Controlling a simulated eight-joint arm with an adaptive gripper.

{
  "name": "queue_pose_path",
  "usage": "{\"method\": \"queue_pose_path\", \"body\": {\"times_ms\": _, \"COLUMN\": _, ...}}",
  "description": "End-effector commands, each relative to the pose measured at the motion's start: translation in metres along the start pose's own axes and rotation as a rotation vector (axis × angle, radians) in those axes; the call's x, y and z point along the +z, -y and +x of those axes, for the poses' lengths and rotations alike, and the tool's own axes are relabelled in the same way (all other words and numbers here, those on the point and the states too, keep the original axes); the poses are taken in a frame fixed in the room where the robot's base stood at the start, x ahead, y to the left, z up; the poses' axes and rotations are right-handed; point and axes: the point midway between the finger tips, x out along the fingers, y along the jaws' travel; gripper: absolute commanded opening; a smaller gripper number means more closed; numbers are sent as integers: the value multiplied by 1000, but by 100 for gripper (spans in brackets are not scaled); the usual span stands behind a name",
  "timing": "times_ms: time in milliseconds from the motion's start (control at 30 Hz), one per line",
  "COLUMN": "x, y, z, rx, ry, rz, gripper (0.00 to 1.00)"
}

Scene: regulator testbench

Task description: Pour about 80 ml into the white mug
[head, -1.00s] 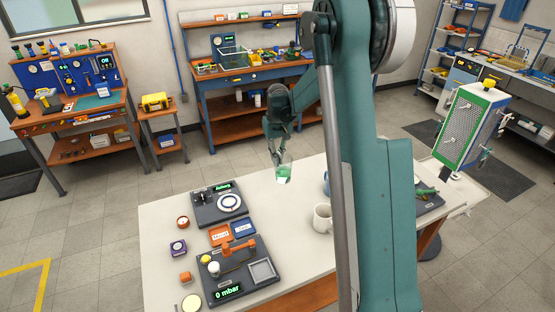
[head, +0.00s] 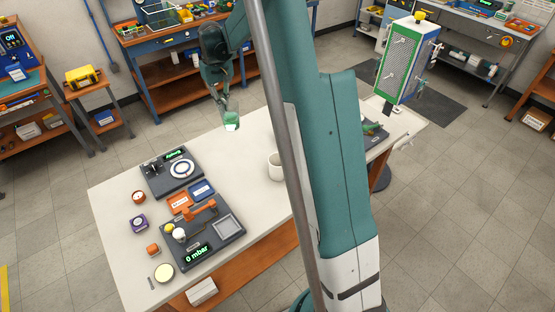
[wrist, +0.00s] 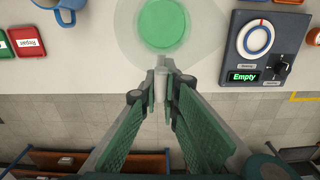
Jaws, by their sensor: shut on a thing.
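My gripper (head: 226,98) is shut on a clear beaker (head: 232,121) with green liquid at its bottom. The beaker is held at the far side of the bench and looks about upright. In the wrist view my gripper (wrist: 163,70) grips its near wall, and the green liquid (wrist: 163,24) shows inside. The white mug (head: 275,166) stands on the bench, nearer and to the right of the beaker, apart from it. My arm's rod covers part of the mug's right side. The white mug is not in the wrist view.
A dial panel (wrist: 265,45) reading "Empty" lies right of the beaker. A blue mug (wrist: 66,6) and a red label card (wrist: 27,41) lie to its left. A dark tray reading "0 mbar" (head: 196,255) sits at the bench's near left. Bench (head: 235,185) between is clear.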

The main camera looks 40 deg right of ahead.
Motion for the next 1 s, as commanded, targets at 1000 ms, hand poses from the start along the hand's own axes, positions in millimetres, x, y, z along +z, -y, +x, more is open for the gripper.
{"method": "queue_pose_path", "body": {"times_ms": 1000, "x": 120, "y": -170, "z": 0, "rx": 10, "ry": 7, "rz": 487, "gripper": 0}}
